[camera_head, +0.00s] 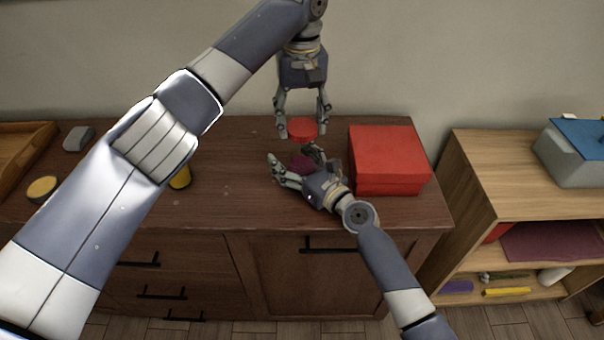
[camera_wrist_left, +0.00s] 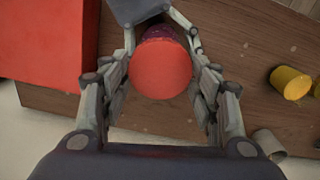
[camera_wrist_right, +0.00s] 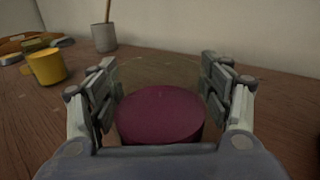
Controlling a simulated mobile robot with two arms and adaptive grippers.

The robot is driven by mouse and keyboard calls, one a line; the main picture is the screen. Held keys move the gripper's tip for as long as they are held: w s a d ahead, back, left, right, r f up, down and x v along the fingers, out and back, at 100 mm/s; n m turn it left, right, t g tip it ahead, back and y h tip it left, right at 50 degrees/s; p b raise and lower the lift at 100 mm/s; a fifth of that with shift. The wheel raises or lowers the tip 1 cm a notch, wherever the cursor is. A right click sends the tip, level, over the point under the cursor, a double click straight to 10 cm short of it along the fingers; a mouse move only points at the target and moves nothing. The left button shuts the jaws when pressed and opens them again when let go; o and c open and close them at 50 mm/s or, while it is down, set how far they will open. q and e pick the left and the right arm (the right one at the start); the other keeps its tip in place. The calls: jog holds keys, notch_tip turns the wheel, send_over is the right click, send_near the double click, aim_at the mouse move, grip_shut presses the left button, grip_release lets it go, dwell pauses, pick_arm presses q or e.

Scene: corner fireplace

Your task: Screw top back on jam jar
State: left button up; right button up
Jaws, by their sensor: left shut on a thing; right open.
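The round red lid (camera_head: 302,127) is between the fingers of my left gripper (camera_head: 303,135), which is shut on it, high over the back of the dresser top. In the left wrist view the lid (camera_wrist_left: 161,70) shows as a red disc with a purple edge of the jam jar (camera_wrist_left: 157,32) behind it. The jar (camera_head: 301,164) stands on the dresser below the lid, partly hidden by my right gripper (camera_head: 291,156). In the right wrist view the clear jar with dark purple jam (camera_wrist_right: 160,115) sits between the open fingers of my right gripper (camera_wrist_right: 160,90). No lid shows there.
A red box (camera_head: 388,160) stands close on the right. A yellow mug (camera_wrist_right: 47,67) and a grey cup (camera_wrist_right: 103,38) stand on the dresser top (camera_head: 235,190). A wooden tray (camera_head: 22,152) lies far left. A low shelf (camera_head: 500,165) is at right, the wall behind.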

jog(key=shift+c, duration=0.4)
jog(key=c, duration=1.5)
jog(key=shift+f, duration=0.1)
grip_shut()
